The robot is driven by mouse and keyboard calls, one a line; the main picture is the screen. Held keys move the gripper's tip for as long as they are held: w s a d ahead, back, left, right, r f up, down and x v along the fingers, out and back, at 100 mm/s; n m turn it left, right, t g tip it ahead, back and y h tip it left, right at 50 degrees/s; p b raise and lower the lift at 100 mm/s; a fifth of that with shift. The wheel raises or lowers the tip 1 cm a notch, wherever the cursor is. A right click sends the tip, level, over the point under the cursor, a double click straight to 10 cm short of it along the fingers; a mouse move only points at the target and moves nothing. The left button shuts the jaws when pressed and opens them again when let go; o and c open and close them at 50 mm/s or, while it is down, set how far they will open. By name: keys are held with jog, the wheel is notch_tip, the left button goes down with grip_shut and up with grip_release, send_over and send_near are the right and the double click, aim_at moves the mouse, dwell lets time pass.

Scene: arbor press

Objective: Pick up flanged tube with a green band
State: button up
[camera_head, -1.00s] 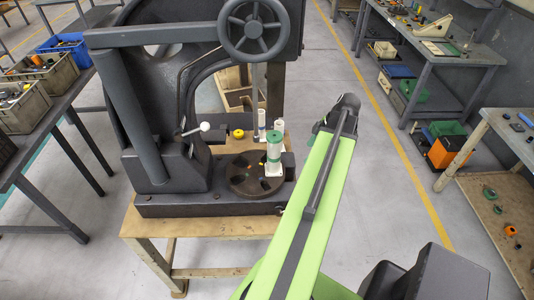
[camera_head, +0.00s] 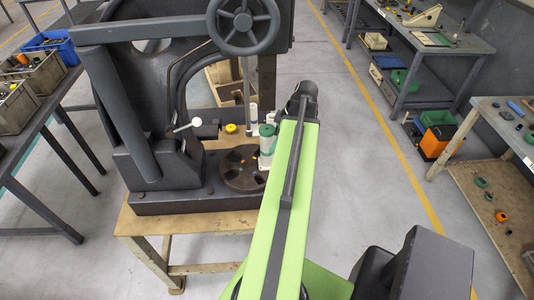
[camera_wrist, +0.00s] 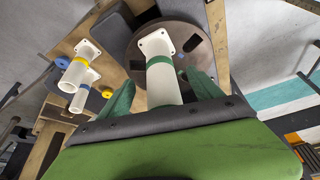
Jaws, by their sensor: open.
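The white flanged tube with a green band (camera_wrist: 160,68) stands in the middle of the wrist view, its square flange on the dark round plate (camera_wrist: 190,28). In the head view the tube (camera_head: 266,146) stands at the right edge of the plate (camera_head: 240,178), partly behind my arm. My gripper (camera_wrist: 160,84) is open. Its green fingers are on either side of the tube in the wrist view, with gaps visible; I cannot tell how deep the tube sits between them. In the head view my arm hides the gripper.
A tube with a yellow band (camera_wrist: 82,62) and a tube with a blue band (camera_wrist: 78,98) stand left of the gripper in the wrist view. The black arbor press (camera_head: 140,120) rises left of the plate, its handwheel (camera_head: 243,22) above.

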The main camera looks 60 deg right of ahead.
aim_at(267, 142)
jog(key=shift+w+a, duration=0.25)
jog(key=shift+w, duration=0.3)
jog(key=shift+w+a, duration=0.2)
jog(key=shift+w, duration=0.3)
jog(key=b+x, duration=0.3)
jog(key=shift+f, duration=0.15)
jog(key=shift+c, duration=0.2)
grip_shut()
